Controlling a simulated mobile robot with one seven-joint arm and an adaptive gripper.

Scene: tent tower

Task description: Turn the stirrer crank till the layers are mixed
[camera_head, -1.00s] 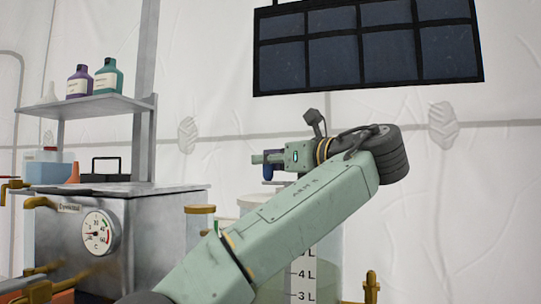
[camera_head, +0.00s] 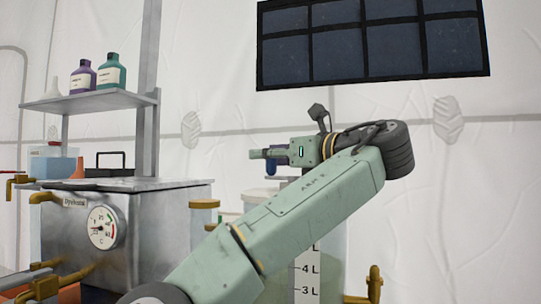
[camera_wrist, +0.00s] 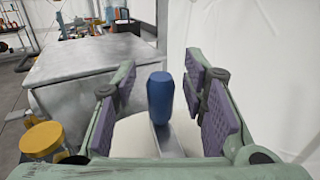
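The crank's upright blue handle (camera_wrist: 160,97) stands between the two purple-padded fingers of my gripper (camera_wrist: 158,108) in the wrist view. The fingers are apart, with a visible gap to the left of the handle and a narrower one to the right. A metal crank arm (camera_wrist: 166,138) runs below the handle, over a pale round surface. In the head view, my gripper (camera_head: 262,153) is level with the top of the blue handle (camera_head: 271,167). The clear vessel behind my arm has a litre scale (camera_head: 307,270) and greenish contents (camera_head: 331,278). My arm hides much of the vessel, so its layers are unclear.
A metal tank with a dial gauge (camera_head: 103,228) and brass taps stands at left. A shelf (camera_head: 90,102) with bottles is above it. A jar with a yellow lid (camera_head: 204,204) stands between tank and vessel. A dark panel (camera_head: 370,42) hangs on the tent wall.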

